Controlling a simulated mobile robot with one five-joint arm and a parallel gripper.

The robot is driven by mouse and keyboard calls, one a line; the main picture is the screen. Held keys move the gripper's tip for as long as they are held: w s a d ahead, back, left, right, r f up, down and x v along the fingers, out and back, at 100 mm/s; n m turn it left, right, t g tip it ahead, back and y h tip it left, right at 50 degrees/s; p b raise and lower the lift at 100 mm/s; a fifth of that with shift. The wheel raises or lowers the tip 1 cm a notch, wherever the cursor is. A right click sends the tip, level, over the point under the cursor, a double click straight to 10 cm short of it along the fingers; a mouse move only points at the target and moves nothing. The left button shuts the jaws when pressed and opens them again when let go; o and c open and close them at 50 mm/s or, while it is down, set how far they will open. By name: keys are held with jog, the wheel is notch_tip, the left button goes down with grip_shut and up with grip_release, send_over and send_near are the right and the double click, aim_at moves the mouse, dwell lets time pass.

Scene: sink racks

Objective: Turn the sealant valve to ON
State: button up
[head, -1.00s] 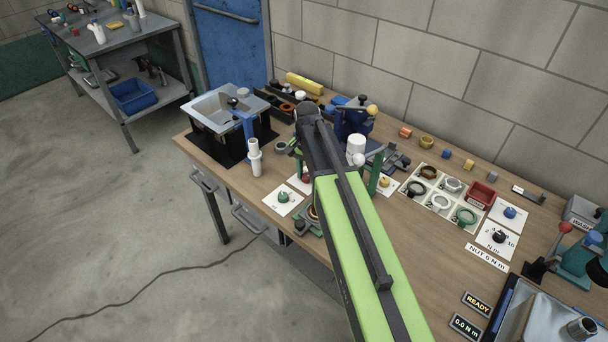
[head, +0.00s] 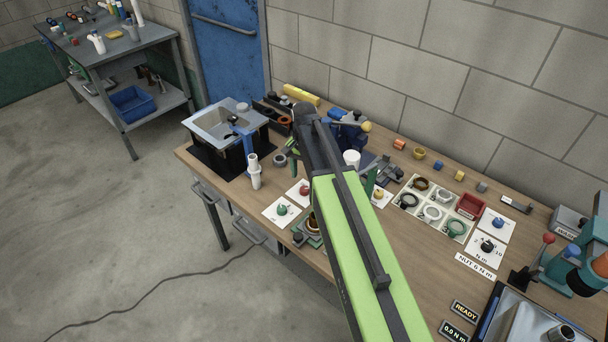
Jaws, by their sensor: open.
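Several coloured valve knobs stand on white cards on the wooden bench (head: 415,250). A green knob (head: 282,210) is at the front left, with a red knob (head: 304,189) just behind it. A yellow knob (head: 379,194) shows right of my arm. A blue knob (head: 498,222) and a black dial (head: 487,245) are farther right. The card lettering is too small to read, so I cannot tell which knob is the sealant valve or where it points. My lime-green arm crosses the middle of the bench and hides part of it.
A sink unit (head: 228,124) stands at the bench's left end, with a white bottle-like fitting (head: 254,172) near it. A tray of rings (head: 433,210) and a red bin (head: 471,205) lie right of my arm. The floor on the left is clear apart from a cable (head: 150,293).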

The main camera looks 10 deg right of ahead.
aim_at(304, 190)
notch_tip(304, 190, up, 11)
jog(key=p, duration=0.9)
jog(key=shift+f, duration=0.1)
jog(key=s+f+n+b, duration=0.2)
jog(key=s+n, duration=0.2)
jog(key=s, duration=0.3)
jog(key=s+f+n+b, duration=0.3)
jog(key=s, duration=0.4)
jog(key=shift+s+a+n, duration=0.15)
jog(key=shift+a+n, duration=0.2)
jog(key=shift+n, duration=0.05)
